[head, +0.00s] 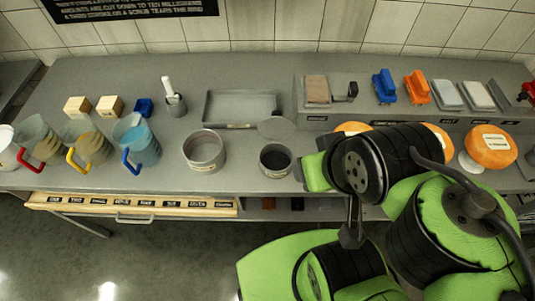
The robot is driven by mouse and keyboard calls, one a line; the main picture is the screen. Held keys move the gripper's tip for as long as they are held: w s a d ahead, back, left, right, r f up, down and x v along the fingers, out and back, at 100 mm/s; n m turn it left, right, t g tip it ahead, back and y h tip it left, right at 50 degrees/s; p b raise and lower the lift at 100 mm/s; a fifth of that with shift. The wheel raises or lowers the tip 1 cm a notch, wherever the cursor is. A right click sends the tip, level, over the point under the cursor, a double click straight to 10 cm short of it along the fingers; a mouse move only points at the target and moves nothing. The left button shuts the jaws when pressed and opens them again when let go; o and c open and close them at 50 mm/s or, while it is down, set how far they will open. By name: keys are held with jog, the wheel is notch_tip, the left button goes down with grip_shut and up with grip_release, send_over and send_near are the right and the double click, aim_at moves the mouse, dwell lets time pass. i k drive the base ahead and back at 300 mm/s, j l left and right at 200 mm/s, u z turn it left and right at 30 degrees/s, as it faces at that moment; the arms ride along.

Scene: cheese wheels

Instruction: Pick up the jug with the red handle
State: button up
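The jug with the red handle (38,136) is a clear, greyish jug standing upright on the bench at the far left. Its red handle faces the front. A clear jug with a yellow handle (88,137) stands just to its right, then a bluish jug with a blue handle (140,140). My green and black arm is folded at the right, far from the jugs. What looks like my gripper (351,236) is a dark part in front of the bench edge. Its fingers cannot be made out, and it is nowhere near the jug.
A white container (7,148) stands left of the red-handled jug, cut by the frame. Behind the jugs are cheese blocks (78,107) and a blue object (144,107). Round pots (204,151) and a tray (240,108) fill the middle. Orange cheese wheels (488,147) stand right.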

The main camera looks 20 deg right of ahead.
aim_at(41, 147)
jog(key=u, duration=1.7)
jog(key=i+j+u, duration=0.3)
jog(key=i, duration=0.25)
jog(key=i+u, duration=0.35)
jog(key=i, duration=0.15)
